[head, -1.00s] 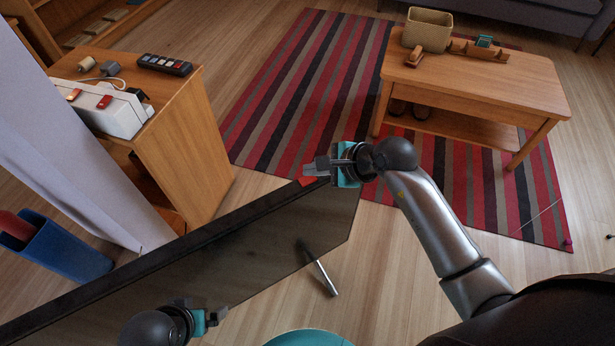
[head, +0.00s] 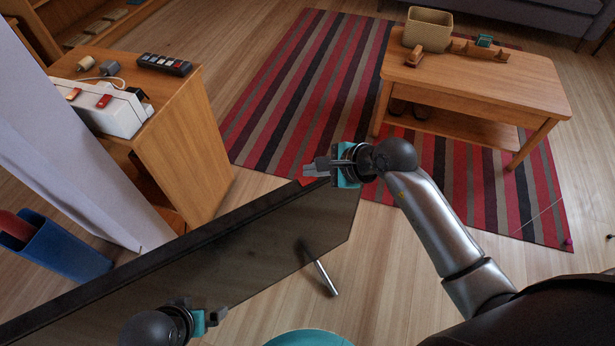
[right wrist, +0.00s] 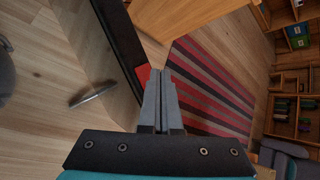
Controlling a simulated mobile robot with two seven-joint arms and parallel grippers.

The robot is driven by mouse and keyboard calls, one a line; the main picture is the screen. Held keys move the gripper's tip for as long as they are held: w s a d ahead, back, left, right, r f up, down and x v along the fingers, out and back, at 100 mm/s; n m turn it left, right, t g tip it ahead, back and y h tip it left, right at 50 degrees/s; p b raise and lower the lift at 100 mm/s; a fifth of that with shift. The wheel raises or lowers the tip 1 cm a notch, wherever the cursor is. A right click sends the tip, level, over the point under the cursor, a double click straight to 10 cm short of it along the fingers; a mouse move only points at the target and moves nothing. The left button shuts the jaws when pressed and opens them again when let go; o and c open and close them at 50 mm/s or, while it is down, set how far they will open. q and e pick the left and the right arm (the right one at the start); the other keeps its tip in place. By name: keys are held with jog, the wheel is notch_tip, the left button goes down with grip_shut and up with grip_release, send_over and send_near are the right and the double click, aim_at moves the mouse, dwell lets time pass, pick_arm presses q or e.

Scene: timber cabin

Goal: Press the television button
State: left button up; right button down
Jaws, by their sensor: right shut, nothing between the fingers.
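The television (head: 270,245) is a thin dark panel, seen from above, that runs from lower left to the middle of the head view. A red button (head: 307,181) shows at its right end, partly covered by my right gripper (head: 309,170). In the right wrist view the red button (right wrist: 143,75) lies just left of the shut, empty fingertips (right wrist: 161,72), at the television's dark edge (right wrist: 118,45). I cannot tell whether they touch. My left gripper (head: 205,312) is low in the head view, in front of the panel; its finger opening is unclear.
A blue bin (head: 60,255) is at lower left. A coffee table (head: 500,85) stands on the striped rug (head: 290,90). Floor beside the television's metal foot (head: 326,278) is clear.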

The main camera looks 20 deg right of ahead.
aim_at(313, 180)
jog(key=shift+f, duration=0.25)
jog(key=shift+f+b, duration=0.35)
dwell(0.6)
dwell(0.3)
jog(key=shift+r+p, duration=0.8)
jog(key=shift+p, duration=0.05)
notch_tip(313, 180, up, 5)
jog(key=p, duration=0.4)
jog(key=shift+r+p, duration=0.1)
jog(key=shift+p, duration=0.3)
